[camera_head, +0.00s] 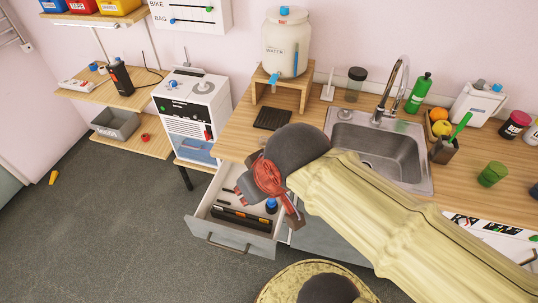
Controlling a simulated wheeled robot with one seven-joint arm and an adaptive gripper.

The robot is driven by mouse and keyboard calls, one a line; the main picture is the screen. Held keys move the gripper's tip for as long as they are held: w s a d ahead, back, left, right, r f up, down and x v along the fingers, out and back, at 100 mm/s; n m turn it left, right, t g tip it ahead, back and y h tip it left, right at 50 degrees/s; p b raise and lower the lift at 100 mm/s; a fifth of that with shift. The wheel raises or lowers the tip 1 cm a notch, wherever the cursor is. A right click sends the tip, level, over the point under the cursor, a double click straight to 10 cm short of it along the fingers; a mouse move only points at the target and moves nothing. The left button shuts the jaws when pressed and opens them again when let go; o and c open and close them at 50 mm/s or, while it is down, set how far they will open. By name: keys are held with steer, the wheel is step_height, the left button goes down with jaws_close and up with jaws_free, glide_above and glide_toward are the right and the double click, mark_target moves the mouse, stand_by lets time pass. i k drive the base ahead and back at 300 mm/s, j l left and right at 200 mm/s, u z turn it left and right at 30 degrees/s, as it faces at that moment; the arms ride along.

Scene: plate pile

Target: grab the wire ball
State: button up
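My gripper (264,196) is at the end of my pale, sleeved arm, over the open drawer (232,238) under the counter. It is seen from above and behind. A red bundle of strands (268,176) shows at the gripper, just past my dark wrist. I cannot tell whether this is the wire ball or part of the gripper. The fingertips are mostly hidden, so I cannot tell whether they are open or shut. No other wire ball can be made out.
The drawer holds a blue-capped bottle (271,205) and dark tools (240,217). A sink (385,149) is set in the wooden counter (237,133), with a water jug (286,45) on a stand behind. Left are a white cabinet (190,90) and shelves (110,92). The left floor is mostly clear.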

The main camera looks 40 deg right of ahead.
mark_target(264, 141)
steer(key=z, duration=0.75)
steer(key=j+z, duration=0.25)
steer(key=z, duration=0.25)
steer(key=k+j+z, duration=0.15)
steer(key=z, duration=0.35)
steer(key=k+j+z, duration=0.15)
steer(key=z, duration=0.3)
